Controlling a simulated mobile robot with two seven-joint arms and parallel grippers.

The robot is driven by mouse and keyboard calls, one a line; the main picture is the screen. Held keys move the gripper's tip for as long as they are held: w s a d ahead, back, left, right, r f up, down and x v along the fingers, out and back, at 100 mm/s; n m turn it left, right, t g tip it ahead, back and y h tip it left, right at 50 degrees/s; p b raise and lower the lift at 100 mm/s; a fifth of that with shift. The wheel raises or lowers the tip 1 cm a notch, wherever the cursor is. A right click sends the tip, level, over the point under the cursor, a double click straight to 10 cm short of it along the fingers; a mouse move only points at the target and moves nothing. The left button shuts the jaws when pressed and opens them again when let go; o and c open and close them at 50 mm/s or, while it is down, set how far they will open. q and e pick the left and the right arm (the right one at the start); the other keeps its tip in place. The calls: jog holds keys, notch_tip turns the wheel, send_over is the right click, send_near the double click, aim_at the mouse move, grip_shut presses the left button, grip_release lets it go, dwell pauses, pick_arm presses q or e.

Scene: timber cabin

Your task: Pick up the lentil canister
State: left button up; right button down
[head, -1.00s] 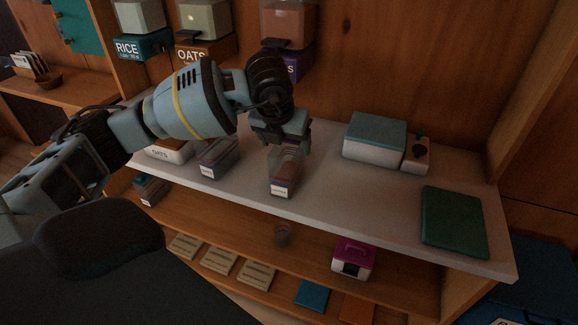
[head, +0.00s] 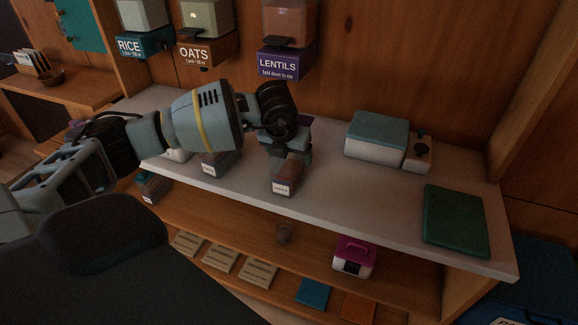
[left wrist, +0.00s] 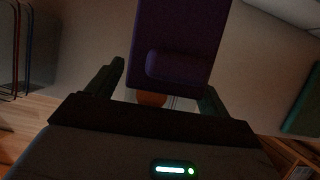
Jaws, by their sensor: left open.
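The lentil canister (head: 284,185) stands on the grey counter below the wall dispenser labelled LENTILS. It has a clear brownish body and a white front label, too small to read. My left gripper (head: 287,152) is over the canister, pointing down, and hides its top. In the left wrist view my left gripper (left wrist: 155,92) is open, with one dark finger on each side. A purple block with a raised part (left wrist: 182,45) shows between and beyond the fingers, likely the canister's lid. A small orange-brown patch lies below it. I cannot tell whether the fingers touch it. My right gripper is not in view.
The purple-based LENTILS dispenser (head: 288,58) hangs behind my gripper. Another labelled canister (head: 220,163) stands to the left on the counter. A teal-lidded box (head: 376,138) and a green board (head: 455,220) are to the right.

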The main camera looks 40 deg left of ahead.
pick_arm(q)
jog(key=c, duration=1.3)
jog(key=shift+r, duration=0.25)
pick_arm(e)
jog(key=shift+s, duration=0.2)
